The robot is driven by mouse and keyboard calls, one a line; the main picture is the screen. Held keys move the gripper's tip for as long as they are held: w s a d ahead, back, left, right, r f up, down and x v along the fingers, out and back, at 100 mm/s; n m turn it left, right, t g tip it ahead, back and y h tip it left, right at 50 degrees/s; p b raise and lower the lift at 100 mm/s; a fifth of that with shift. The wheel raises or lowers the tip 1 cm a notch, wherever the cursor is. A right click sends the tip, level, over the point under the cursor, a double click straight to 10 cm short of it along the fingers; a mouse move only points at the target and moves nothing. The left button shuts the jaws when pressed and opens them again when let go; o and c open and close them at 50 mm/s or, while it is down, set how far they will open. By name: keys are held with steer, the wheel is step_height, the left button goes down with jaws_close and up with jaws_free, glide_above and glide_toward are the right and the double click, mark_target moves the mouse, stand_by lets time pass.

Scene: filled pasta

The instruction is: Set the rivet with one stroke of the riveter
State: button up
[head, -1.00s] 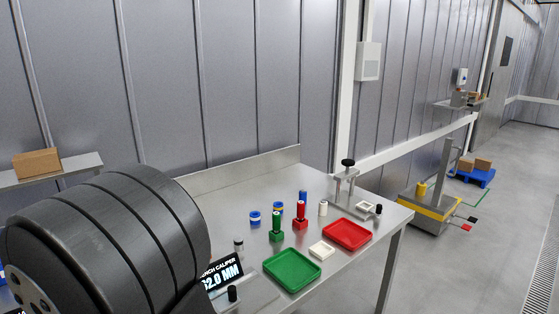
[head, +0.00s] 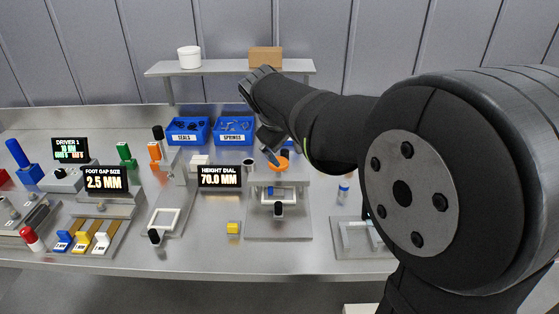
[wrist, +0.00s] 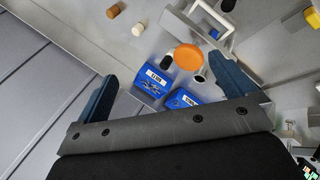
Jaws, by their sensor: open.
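My gripper (head: 268,148) hangs above the bench in the head view, close to a small orange disc (head: 283,166) at the height dial station. In the wrist view its two blue fingers stand wide apart with nothing held between them (wrist: 162,67). The orange disc (wrist: 188,57) shows beyond and between the fingertips in that view. Several bench fixtures have black knobs, among them a lever frame (head: 163,221) and the fixture under the height dial (head: 278,222). I cannot tell which one is the riveter. I cannot make out a rivet.
Blue bins marked SEALS (head: 188,131) and SPRINGS (head: 233,130) stand at the back. A shelf (head: 220,68) above carries a white tub and a box. Coloured blocks and a foot gap fixture (head: 106,206) crowd the left. A small yellow block (head: 233,227) lies near the front edge.

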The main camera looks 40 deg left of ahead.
step_height(320, 180, up, 7)
steer(key=s+a+m+g+y, duration=0.1)
steer(key=s+a+m+g, duration=0.15)
steer(key=m, duration=0.55)
steer(key=x, duration=0.9)
steer(key=shift+f+m+g, duration=0.3)
steer(key=shift+g, duration=0.05)
steer(key=shift+d, duration=0.1)
steer(key=v, duration=1)
steer(key=shift+d, duration=0.15)
